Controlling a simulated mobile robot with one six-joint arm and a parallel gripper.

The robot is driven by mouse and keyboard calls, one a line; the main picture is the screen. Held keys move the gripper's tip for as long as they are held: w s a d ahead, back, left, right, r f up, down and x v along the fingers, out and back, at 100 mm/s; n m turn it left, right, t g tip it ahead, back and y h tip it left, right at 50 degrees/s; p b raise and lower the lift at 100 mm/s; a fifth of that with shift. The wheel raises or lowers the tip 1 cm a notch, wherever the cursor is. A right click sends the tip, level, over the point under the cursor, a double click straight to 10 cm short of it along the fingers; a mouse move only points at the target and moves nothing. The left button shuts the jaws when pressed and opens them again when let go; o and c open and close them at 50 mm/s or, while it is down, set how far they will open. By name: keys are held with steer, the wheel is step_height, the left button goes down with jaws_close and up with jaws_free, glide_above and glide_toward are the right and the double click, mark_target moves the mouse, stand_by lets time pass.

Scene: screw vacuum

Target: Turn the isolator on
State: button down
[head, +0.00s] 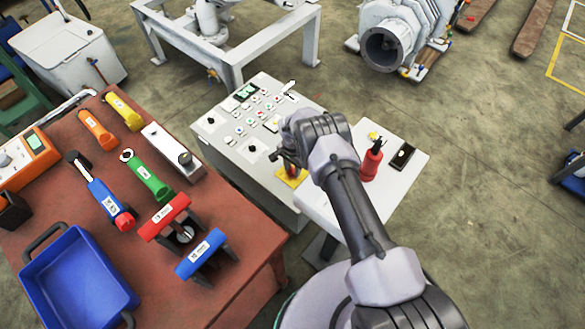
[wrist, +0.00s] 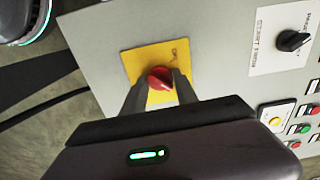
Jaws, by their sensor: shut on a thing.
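The isolator is a red rotary knob (wrist: 160,78) on a yellow plate (wrist: 140,58), on the grey control panel. In the wrist view my gripper (wrist: 160,88) has its two fingers on either side of the knob and is shut on it. The fingers hide part of the knob and the plate's lower part. Some lettering shows on the plate, but I cannot read it for certain. In the head view the yellow plate (head: 291,178) shows at the panel's lower edge, and my gripper and arm hide most of the knob.
Black selector knobs and several push buttons are on the panel (head: 222,141). A white side table with a red bottle (head: 371,163) and a dark handheld device (head: 402,156) stands to the right. A red workbench (head: 235,215) with coloured tools and a blue bin (head: 75,285) is at left.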

mark_target(293, 170)
steer(key=shift+m, duration=0.3)
steer(key=c, duration=0.9)
jaws_free()
steer(key=shift+c, duration=0.2)
steer(key=shift+r, duration=0.1)
step_height(293, 170, up, 17)
steer(key=p, duration=0.7)
steer(key=shift+r, duration=0.15)
